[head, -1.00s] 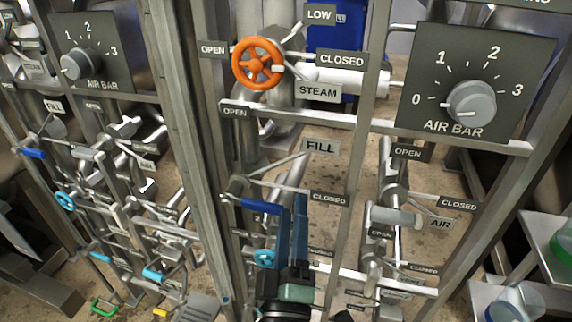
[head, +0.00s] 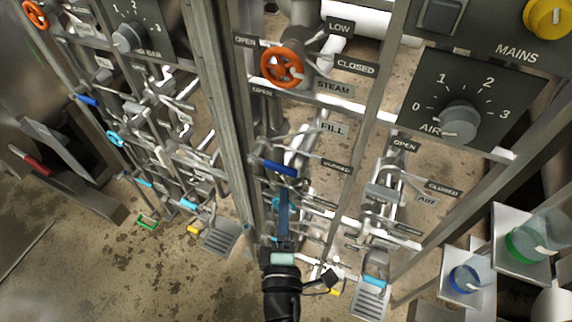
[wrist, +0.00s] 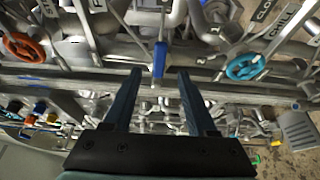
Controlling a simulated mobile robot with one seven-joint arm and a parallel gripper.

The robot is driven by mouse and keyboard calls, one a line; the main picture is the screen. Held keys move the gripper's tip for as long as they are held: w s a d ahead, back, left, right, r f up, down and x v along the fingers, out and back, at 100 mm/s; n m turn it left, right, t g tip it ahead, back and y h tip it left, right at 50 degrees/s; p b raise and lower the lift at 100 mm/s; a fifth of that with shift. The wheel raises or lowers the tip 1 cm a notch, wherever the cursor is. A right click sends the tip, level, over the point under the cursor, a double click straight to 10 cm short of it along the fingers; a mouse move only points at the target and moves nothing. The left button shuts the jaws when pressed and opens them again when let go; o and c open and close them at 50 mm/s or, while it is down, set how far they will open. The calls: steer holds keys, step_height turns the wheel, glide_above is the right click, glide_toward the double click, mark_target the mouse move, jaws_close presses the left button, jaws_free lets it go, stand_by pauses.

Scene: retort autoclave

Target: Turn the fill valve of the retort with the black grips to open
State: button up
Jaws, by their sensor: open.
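The OPEN plate (head: 263,91) is higher up. My gripper (head: 284,192) is just below the lever in the head view. In the wrist view the blue lever (wrist: 160,60) lines up with the gap between the open fingers, around their tips; I cannot tell if they touch. I make out no black grips clearly.
An orange steam wheel (head: 283,65) is above the lever, and the air valve (head: 384,192) is to its right. Metal posts frame the panel. A similar panel with another blue lever (head: 87,100) stands left. Beakers (head: 527,243) are on shelves at the right.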

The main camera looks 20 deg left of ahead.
mark_target(285, 173)
steer(key=x, duration=0.9)
steer(key=shift+w, duration=0.3)
jaws_close()
stand_by(1.0)
